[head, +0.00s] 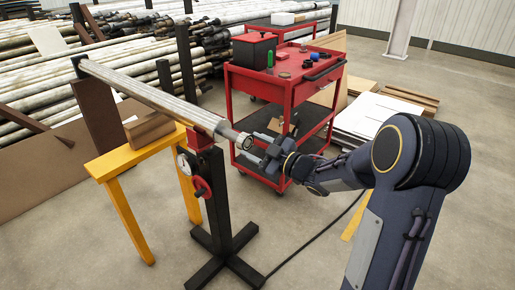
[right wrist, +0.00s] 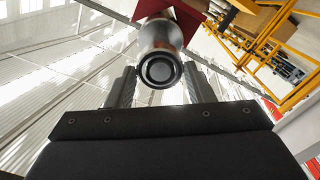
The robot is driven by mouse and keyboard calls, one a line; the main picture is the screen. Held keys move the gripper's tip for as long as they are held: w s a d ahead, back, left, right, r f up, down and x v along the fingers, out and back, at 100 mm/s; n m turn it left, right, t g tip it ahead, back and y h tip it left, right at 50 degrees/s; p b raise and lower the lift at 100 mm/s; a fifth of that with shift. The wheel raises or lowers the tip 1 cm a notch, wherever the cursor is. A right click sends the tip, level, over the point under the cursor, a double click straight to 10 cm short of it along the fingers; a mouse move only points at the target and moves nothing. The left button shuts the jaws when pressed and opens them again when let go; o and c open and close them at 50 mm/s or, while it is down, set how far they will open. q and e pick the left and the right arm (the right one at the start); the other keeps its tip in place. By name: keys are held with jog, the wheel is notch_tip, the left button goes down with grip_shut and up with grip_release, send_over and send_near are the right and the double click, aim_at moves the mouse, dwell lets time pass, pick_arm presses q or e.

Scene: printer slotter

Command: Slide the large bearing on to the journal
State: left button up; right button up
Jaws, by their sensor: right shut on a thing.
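A long grey metal shaft (head: 150,92) lies sloping across a yellow bench and a black stand. Its narrower journal end (head: 225,131) points at my right gripper (head: 256,150). A light ring, the large bearing (head: 245,141), shows at that end. In the right wrist view, the bearing (right wrist: 160,70) faces me as a round ring with a dark centre, between the two fingers of the right gripper (right wrist: 160,88). It looks in line with the shaft; I cannot tell how far it sits around the journal. The right gripper is shut on it. My left gripper is out of view.
The black stand (head: 214,190) has a red handwheel and a dial, close below the shaft end. A yellow bench (head: 115,160) is at the left. A red cart (head: 290,85) with small items stands close behind the gripper.

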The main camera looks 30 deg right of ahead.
aim_at(236, 137)
jog(key=shift+b+x, duration=0.4)
jog(key=shift+x, duration=3.35)
jog(key=o, duration=1)
jog(key=p+v, duration=0.1)
jog(key=v, duration=0.7)
